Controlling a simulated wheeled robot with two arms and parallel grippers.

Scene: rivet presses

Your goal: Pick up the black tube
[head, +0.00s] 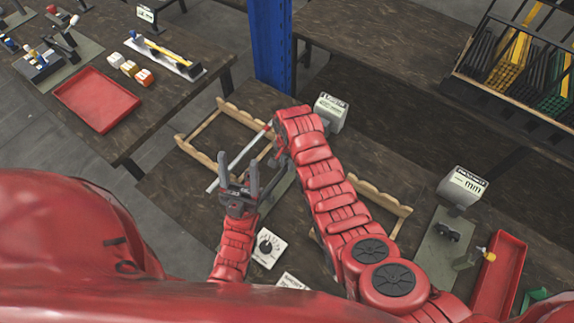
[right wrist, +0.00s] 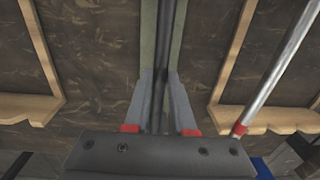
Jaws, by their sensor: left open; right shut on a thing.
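The black tube (right wrist: 168,35) runs up the middle of the right wrist view, over a grey-green strip (right wrist: 149,40). My right gripper (right wrist: 160,76) is shut on it, with one finger on each side. In the head view my right arm reaches over the bench and largely hides this gripper and the tube. I cannot tell whether the tube is clear of the strip. My left gripper (head: 239,180) is open, fingers pointing up the picture, left of the right arm. It overlaps the lower end of a silver tube (head: 243,154); I cannot tell whether they touch.
The silver tube also shows in the right wrist view (right wrist: 280,68), near a wooden rack (right wrist: 275,119). A second rack (right wrist: 30,107) is on the left. A blue post (head: 271,45) rises behind the bench.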

